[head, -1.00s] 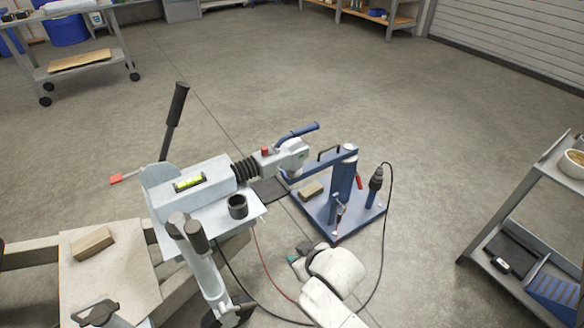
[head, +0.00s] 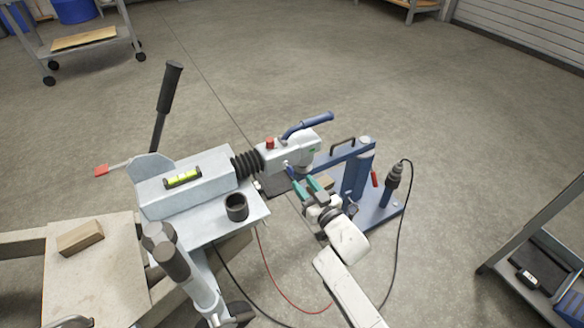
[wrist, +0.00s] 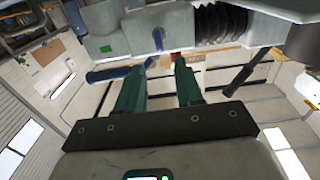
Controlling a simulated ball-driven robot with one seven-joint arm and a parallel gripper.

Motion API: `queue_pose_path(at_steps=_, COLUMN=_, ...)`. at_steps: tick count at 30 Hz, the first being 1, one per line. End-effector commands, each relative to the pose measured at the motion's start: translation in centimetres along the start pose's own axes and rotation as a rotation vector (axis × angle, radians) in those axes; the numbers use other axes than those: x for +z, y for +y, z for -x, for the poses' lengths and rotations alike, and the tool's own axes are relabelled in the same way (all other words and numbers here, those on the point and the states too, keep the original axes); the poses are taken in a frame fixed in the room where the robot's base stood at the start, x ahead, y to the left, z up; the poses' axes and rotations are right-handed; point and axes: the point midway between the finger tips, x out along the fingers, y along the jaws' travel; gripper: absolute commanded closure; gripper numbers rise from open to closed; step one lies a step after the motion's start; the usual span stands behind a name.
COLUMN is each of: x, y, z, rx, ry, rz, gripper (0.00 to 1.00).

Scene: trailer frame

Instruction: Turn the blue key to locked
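The grey coupling head (head: 290,152) has a black bellows behind it, a blue lever on top and a green mark on its near side. In the wrist view, the small blue key (wrist: 158,39) hangs from the coupling head, just beyond the gap between my fingertips. In the head view the key is hard to tell from other blue parts. My gripper (head: 307,186) has green fingers and is just below the near side of the coupling head. In the wrist view my gripper (wrist: 160,66) is open, with nothing between the fingers.
A blue stand (head: 355,182) with an arm reaching to the coupling stands right of my gripper. A black tool (head: 394,178) with a cable is on its base. A red cable (head: 290,296) hangs below. A grey shelf (head: 550,235) stands at right. Open floor lies behind.

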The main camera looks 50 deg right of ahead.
Motion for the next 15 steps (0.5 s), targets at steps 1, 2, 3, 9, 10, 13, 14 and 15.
queue_pose_path(at_steps=1, x=0.1, y=0.0, z=-1.1, rx=0.0, ry=0.002, rz=0.0, gripper=0.64)
queue_pose_path(at_steps=2, x=0.1, y=0.0, z=-1.6, rx=0.0, ry=0.002, rz=0.001, gripper=0.64)
queue_pose_path(at_steps=3, x=0.1, y=0.0, z=-2.4, rx=0.0, ry=0.002, rz=0.001, gripper=0.64)
queue_pose_path(at_steps=9, x=0.1, y=0.1, z=-5.8, rx=0.002, ry=0.001, rz=0.0, gripper=0.64)
queue_pose_path(at_steps=10, x=0.2, y=0.1, z=-6.2, rx=0.002, ry=0.0, rz=-0.001, gripper=0.64)
queue_pose_path(at_steps=13, x=0.2, y=0.0, z=-7.3, rx=0.001, ry=-0.001, rz=0.001, gripper=0.64)
queue_pose_path(at_steps=14, x=0.2, y=0.0, z=-7.6, rx=0.001, ry=-0.001, rz=0.001, gripper=0.64)
queue_pose_path(at_steps=15, x=0.1, y=0.0, z=-7.9, rx=0.001, ry=-0.001, rz=0.001, gripper=0.64)
